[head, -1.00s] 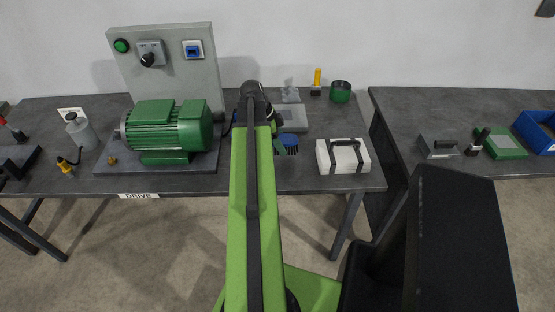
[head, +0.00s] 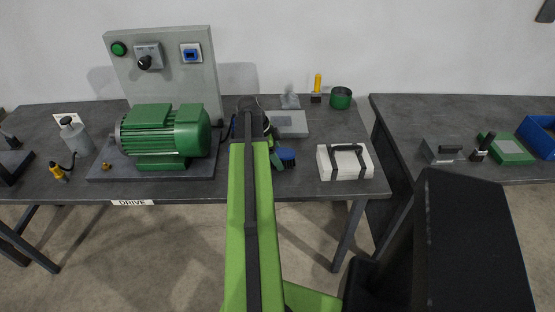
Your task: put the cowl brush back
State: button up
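The cowl brush (head: 287,155), a blue piece with dark bristles, shows just right of my arm, in front of a flat grey tray (head: 293,124). My gripper (head: 277,160) is mostly hidden behind my own green arm. A small green part of it shows against the brush's left side. The brush has moved along with the gripper, so it appears to be held, though the fingers' grip is hidden. Whether the brush touches the bench cannot be told.
A green motor (head: 165,135) on a grey base stands left of my arm, before an upright control panel (head: 165,75). A white case (head: 345,162) lies to the right. A green cup (head: 340,98) and a yellow-handled tool (head: 317,88) stand behind.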

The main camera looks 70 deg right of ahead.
jog(key=shift+o, duration=1)
jog(key=shift+r, duration=0.1)
jog(key=shift+r+p, duration=0.35)
jog(key=shift+p, duration=0.1)
jog(key=p+v, duration=1)
jog(key=v, duration=0.1)
jog(key=shift+w+r+p, duration=0.15)
jog(key=shift+r+p, duration=0.15)
jog(key=shift+p, duration=0.1)
jog(key=shift+a+f, duration=0.1)
jog(key=shift+f, duration=0.05)
jog(key=shift+w, duration=0.1)
